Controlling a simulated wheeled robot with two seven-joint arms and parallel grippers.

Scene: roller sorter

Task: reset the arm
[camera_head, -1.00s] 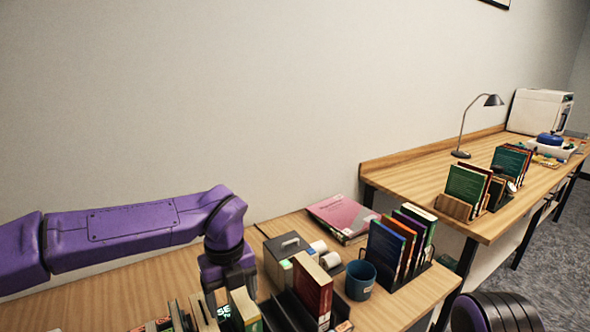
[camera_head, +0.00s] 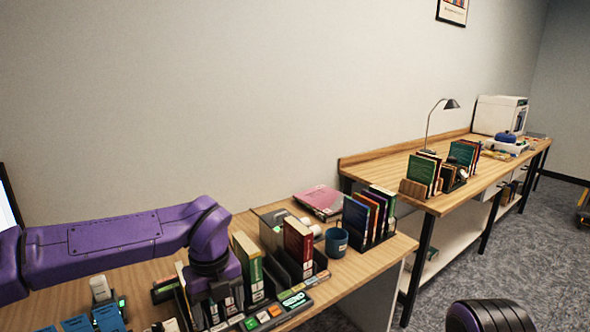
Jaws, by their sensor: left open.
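My left arm (camera_head: 115,240) is purple and reaches in from the left over the near desk. Its gripper (camera_head: 215,303) points down at the rack of upright books and is open. The fingertips are hard to make out among the books. A green book (camera_head: 248,262) stands just right of the gripper, and a dark red book (camera_head: 298,245) stands further right in a black holder. I cannot tell whether the fingers touch any book. Part of my right arm (camera_head: 490,316) shows at the bottom right, but its gripper is out of view.
On the near desk are a blue mug (camera_head: 336,242), a rack of coloured books (camera_head: 368,215), a pink book (camera_head: 320,200) and a strip of coloured buttons (camera_head: 272,313). A second desk (camera_head: 400,165) holds a lamp (camera_head: 429,125). Carpeted floor (camera_head: 480,262) is open at right.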

